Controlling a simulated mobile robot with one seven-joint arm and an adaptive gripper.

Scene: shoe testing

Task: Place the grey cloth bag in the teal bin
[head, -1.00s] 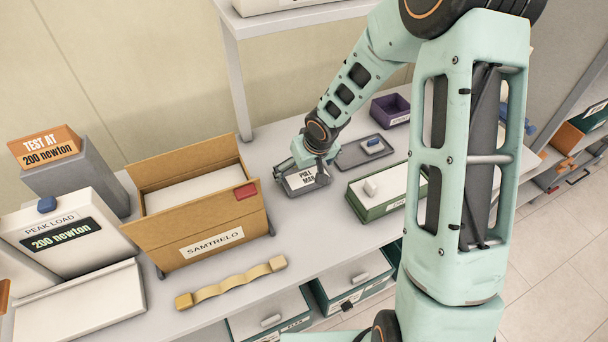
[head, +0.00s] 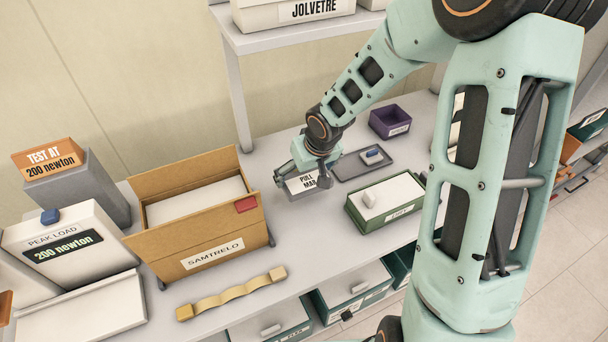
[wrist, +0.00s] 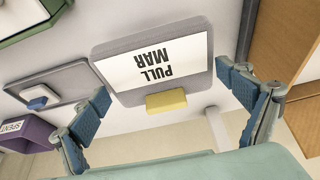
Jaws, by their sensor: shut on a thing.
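My gripper (head: 312,172) has its fingers on either side of a flat grey thing (head: 300,193) with a white label reading "PULL MAR". In the wrist view my gripper (wrist: 163,82) has one blue-padded finger at each side of this grey thing (wrist: 140,44), which has rounded corners and a yellow tab at its near edge. I cannot tell from its surface whether it is the cloth bag. It is at or just above the grey table. A teal box (head: 592,122) shows at the right edge; I cannot tell whether it is the teal bin.
On the table (head: 335,245) are a cardboard box (head: 165,262), a yellow wavy strip (head: 232,293), a green box (head: 372,222), a grey tray (head: 347,172) and a purple bin (head: 390,121). Teal boxes with white lids (head: 352,278) stand below. An upper shelf (head: 290,35) overhangs the back.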

